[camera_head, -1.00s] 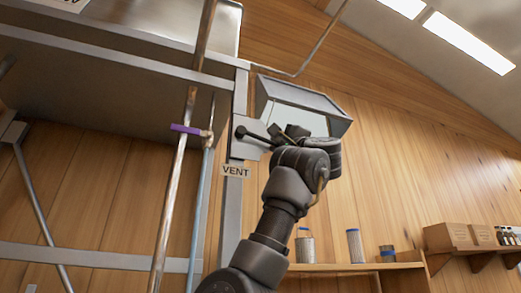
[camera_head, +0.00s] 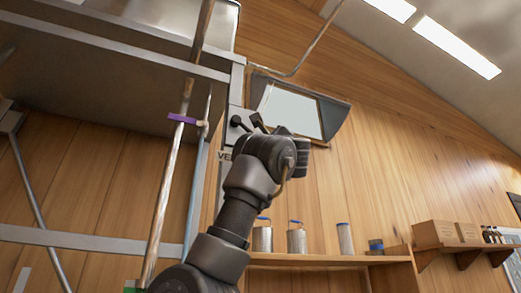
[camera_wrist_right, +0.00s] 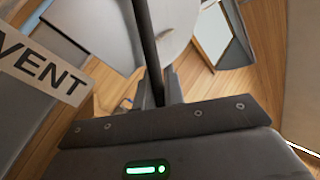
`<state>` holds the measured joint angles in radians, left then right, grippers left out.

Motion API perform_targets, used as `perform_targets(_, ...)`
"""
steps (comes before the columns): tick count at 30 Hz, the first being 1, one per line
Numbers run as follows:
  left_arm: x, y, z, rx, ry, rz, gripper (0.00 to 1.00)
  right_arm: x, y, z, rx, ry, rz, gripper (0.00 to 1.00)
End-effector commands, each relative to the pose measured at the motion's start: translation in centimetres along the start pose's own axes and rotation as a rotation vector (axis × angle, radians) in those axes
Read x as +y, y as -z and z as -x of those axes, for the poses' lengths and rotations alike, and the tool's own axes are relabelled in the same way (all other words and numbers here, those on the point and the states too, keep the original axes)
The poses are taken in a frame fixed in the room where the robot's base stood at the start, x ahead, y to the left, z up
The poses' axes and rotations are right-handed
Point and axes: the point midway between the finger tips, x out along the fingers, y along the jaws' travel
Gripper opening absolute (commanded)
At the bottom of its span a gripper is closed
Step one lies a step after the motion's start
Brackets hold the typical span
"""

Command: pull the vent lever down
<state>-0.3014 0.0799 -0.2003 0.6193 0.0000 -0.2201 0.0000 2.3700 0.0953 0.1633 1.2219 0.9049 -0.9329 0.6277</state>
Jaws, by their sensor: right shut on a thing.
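The vent lever (camera_wrist_right: 146,45) is a dark rod. In the right wrist view it runs from the top edge down between the fingers of my right gripper (camera_wrist_right: 158,92), which is shut on it. In the head view a black knob (camera_head: 236,121) and a short dark rod show on a pale plate beside the steel post; my right wrist hides the rest of the lever and most of the gripper. The VENT label (camera_wrist_right: 40,70) is at the left in the wrist view and mostly covered by my arm in the head view. My left gripper is out of view.
A steel frame and pan (camera_head: 110,80) stand to the left, with a pipe carrying a purple handle (camera_head: 183,119). A framed window-like panel (camera_head: 292,110) is behind my wrist. A shelf (camera_head: 320,260) with several cans is lower right.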

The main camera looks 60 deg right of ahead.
Motion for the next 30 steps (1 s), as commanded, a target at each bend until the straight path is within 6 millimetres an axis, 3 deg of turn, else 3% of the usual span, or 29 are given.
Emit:
perform_targets(6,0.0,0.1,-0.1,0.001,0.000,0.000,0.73,0.0,0.2,0.0,0.003,0.001,-0.001,0.00)
perform_targets(7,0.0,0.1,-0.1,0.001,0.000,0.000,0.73,0.0,0.2,0.0,0.003,0.001,-0.001,0.12)
perform_targets(13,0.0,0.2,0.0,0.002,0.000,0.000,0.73,0.0,0.1,0.0,0.001,0.000,-0.001,0.36)
perform_targets(22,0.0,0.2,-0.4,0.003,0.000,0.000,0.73,0.2,0.0,0.4,-0.002,0.000,-0.001,0.36)
perform_targets(30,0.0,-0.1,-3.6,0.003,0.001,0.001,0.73,0.3,0.4,4.8,-0.001,0.003,-0.003,0.36)
